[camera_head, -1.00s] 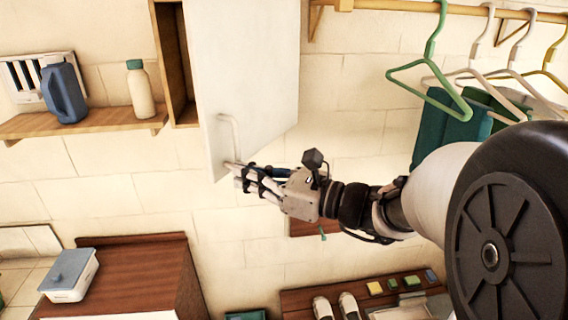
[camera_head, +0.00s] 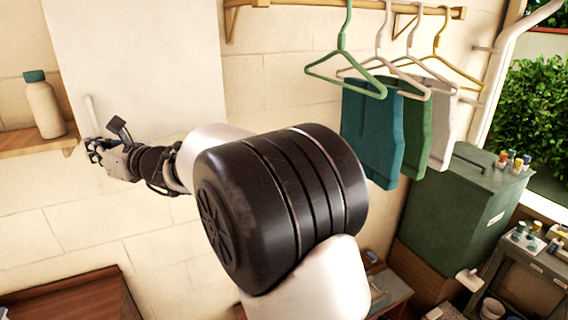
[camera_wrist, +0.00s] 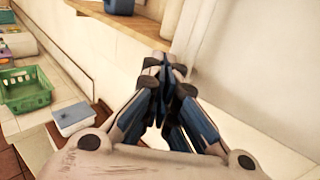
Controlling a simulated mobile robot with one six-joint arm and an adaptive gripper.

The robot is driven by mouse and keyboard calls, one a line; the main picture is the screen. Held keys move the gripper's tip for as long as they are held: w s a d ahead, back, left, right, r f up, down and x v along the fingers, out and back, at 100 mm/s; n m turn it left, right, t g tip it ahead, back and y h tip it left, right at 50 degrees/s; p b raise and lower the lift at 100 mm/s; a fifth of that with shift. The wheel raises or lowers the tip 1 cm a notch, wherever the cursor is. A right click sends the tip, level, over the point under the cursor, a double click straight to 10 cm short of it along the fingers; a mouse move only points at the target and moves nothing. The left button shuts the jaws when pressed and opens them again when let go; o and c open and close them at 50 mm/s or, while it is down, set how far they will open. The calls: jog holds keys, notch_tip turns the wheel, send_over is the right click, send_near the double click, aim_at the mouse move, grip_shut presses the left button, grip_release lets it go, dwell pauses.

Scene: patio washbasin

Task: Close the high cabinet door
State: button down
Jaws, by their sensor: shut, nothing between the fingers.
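The high cabinet door (camera_head: 150,70) is a plain white panel at the upper left of the head view, seen nearly face-on. Its pale bar handle (camera_head: 91,110) is near the lower left edge. No cabinet interior shows, and I cannot tell if the door is flush. My gripper (camera_head: 93,150) is at the door's lower left corner, just below the handle; contact is unclear. In the wrist view my gripper (camera_wrist: 164,68) is shut and empty, with the white door surface (camera_wrist: 235,60) close on its right.
A wooden shelf (camera_head: 30,140) with a cream bottle (camera_head: 44,108) stands left of the door. Hangers with cloths (camera_head: 375,135) hang from a rail at right. Below are a wooden cabinet top (camera_head: 70,298), and, in the wrist view, a green basket (camera_wrist: 25,90) and lidded box (camera_wrist: 75,118).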

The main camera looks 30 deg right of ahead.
jog(key=shift+w+a, duration=0.2)
jog(key=shift+w, duration=1.4)
jog(key=shift+s, duration=0.1)
